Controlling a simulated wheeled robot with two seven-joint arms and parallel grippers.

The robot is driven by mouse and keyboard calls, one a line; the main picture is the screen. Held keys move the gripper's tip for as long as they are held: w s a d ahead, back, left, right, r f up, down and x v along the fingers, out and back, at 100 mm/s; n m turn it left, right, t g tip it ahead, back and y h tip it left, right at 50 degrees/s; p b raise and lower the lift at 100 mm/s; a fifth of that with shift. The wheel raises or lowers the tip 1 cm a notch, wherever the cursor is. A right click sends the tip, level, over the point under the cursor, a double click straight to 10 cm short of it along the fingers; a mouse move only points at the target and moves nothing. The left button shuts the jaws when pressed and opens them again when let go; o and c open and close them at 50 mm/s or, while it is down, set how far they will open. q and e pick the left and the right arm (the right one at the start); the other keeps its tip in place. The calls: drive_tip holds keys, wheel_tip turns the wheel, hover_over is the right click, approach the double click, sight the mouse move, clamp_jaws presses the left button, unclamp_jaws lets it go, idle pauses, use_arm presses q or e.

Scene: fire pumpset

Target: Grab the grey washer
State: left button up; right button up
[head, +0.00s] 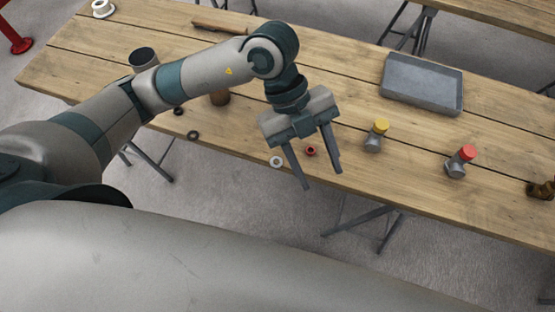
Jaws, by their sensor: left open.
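A pale grey washer (276,161) lies flat near the front edge of the wooden table, close to the left of my left gripper's nearer finger in the picture. My left gripper (321,180) is open and points down over the table's front edge, with nothing seen held in it. A small red ring (311,151) shows between its fingers; I cannot tell how high the fingertips are above the table. My right gripper is not in view.
The wooden table (330,90) also holds a yellow-capped fitting (376,135), a red-capped fitting (460,162), a grey tray (421,80), dark rings (193,134) and a dark open cup (144,58). A brass-coloured part (541,190) stands at the right edge.

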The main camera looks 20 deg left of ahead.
use_arm(q)
drive_tip(key=w+a+f+n+t+y, duration=0.1)
drive_tip(key=w+a+n+t+y, duration=0.2)
drive_tip(key=w+a+y, duration=0.2)
drive_tip(key=w+a, duration=0.3)
drive_tip(key=a, duration=0.3)
drive_tip(key=shift+a+n+t+y, duration=0.2)
drive_tip(key=shift+n+t+y, duration=0.1)
drive_tip(key=shift+y, duration=0.1)
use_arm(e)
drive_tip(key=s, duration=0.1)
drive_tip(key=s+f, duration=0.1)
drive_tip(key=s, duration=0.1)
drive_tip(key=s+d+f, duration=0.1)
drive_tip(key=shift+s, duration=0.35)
use_arm(q)
drive_tip(key=shift+f, duration=0.2)
wheel_tip(320, 180, down, 12)
drive_tip(key=shift+w+p, duration=0.1)
drive_tip(key=shift+p, duration=0.45)
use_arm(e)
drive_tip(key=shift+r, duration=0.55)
use_arm(q)
drive_tip(key=shift+d+f, duration=0.1)
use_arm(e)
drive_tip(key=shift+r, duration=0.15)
